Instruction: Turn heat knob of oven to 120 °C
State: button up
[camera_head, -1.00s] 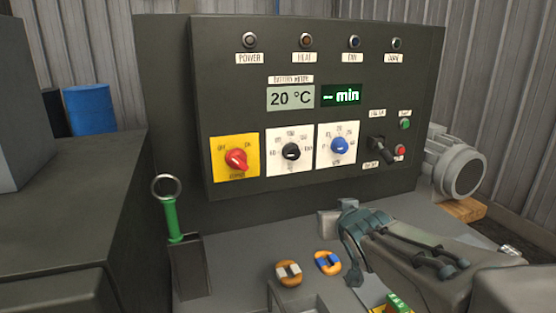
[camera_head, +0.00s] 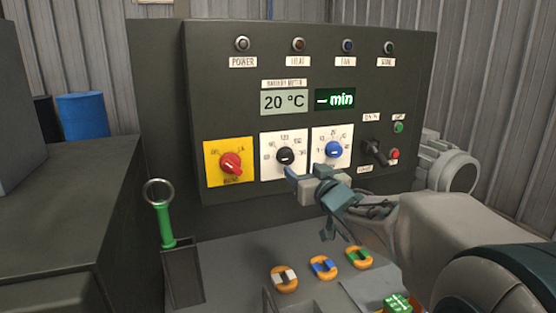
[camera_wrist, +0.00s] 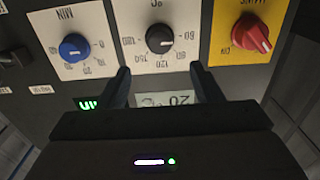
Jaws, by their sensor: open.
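The heat knob (camera_head: 285,156) is black on a white dial plate (camera_head: 268,174) marked in °C, in the middle of the oven's front panel (camera_head: 225,95). In the wrist view, which is upside down, the heat knob (camera_wrist: 159,39) lies just beyond and between my fingertips. The temperature display (camera_head: 284,102) reads 20 °C. My gripper (camera_head: 305,180) is open and empty, in front of the panel just below and right of the heat knob, apart from it. The two fingers (camera_wrist: 160,75) show spread in the wrist view.
A red knob (camera_head: 231,163) on a yellow plate is left of the heat knob. A blue knob (camera_head: 333,149) marked MIN is right of it, close to my gripper. A black lever switch (camera_head: 376,153) is further right. A green-handled ring tool (camera_head: 165,220) stands at left.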

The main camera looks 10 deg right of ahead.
aim_at(289, 157)
jog(key=w, duration=0.2)
jog(key=w+a, duration=0.1)
jog(key=w, duration=0.2)
jog(key=w+p, duration=0.1)
jog(key=w, duration=0.2)
jog(key=shift+w+a, duration=0.25)
jog(key=shift+a, duration=0.1)
jog(key=c, duration=1)
